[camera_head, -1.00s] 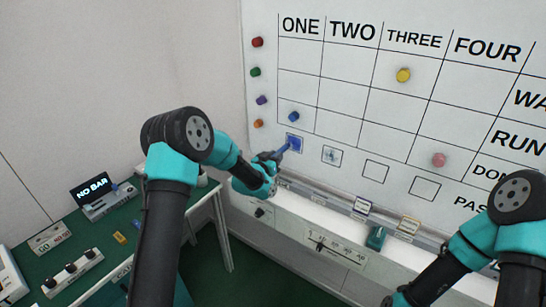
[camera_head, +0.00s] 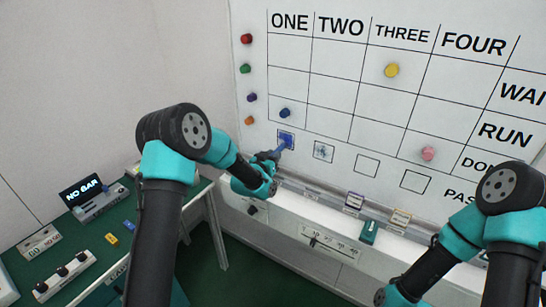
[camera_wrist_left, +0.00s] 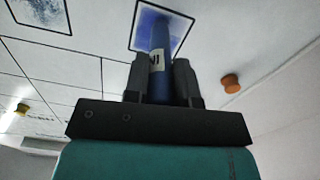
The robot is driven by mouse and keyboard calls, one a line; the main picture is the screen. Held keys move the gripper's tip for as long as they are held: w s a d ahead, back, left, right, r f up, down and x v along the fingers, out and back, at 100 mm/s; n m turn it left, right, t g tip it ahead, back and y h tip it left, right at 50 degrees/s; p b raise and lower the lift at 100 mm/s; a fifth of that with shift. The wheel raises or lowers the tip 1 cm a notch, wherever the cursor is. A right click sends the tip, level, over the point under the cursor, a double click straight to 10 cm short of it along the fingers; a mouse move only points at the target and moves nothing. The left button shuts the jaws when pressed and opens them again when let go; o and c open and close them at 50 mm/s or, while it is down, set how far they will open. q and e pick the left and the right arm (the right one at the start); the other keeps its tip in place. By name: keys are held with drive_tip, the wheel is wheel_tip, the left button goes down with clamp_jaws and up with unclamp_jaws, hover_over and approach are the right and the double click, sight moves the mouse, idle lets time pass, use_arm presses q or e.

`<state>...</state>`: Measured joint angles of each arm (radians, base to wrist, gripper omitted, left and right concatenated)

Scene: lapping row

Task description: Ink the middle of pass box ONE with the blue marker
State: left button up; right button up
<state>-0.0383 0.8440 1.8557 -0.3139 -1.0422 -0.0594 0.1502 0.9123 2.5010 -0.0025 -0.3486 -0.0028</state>
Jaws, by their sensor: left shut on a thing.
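My left gripper (camera_head: 269,157) is shut on the blue marker (camera_head: 279,150), which points up at the whiteboard. In the left wrist view the marker (camera_wrist_left: 160,62) stands between the two dark fingers. Its tip end is over pass box ONE (camera_head: 286,137), the leftmost box of the bottom row. In the left wrist view that box (camera_wrist_left: 178,20) has a dark outline and blue ink across its middle. The marker covers its lower part, and I cannot tell whether the tip touches. My right gripper's fingers are outside the head view.
Pass box TWO (camera_head: 323,152) holds a blue scribble; the two boxes right of it are blank. Coloured magnets sit on the board, including an orange one (camera_head: 249,120) left of box ONE. A ledge with a teal block (camera_head: 369,232) runs below. A green bench (camera_head: 150,228) stands left.

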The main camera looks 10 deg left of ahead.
use_arm(q)
drive_tip(key=shift+a, duration=0.1)
drive_tip(key=shift+w+a, duration=0.35)
drive_tip(key=shift+a, duration=0.55)
drive_tip(key=shift+w+a, duration=0.35)
drive_tip(key=shift+a, duration=0.55)
drive_tip(key=v, duration=0.6)
drive_tip(key=v, duration=0.3)
drive_tip(key=shift+f, duration=0.1)
idle(0.4)
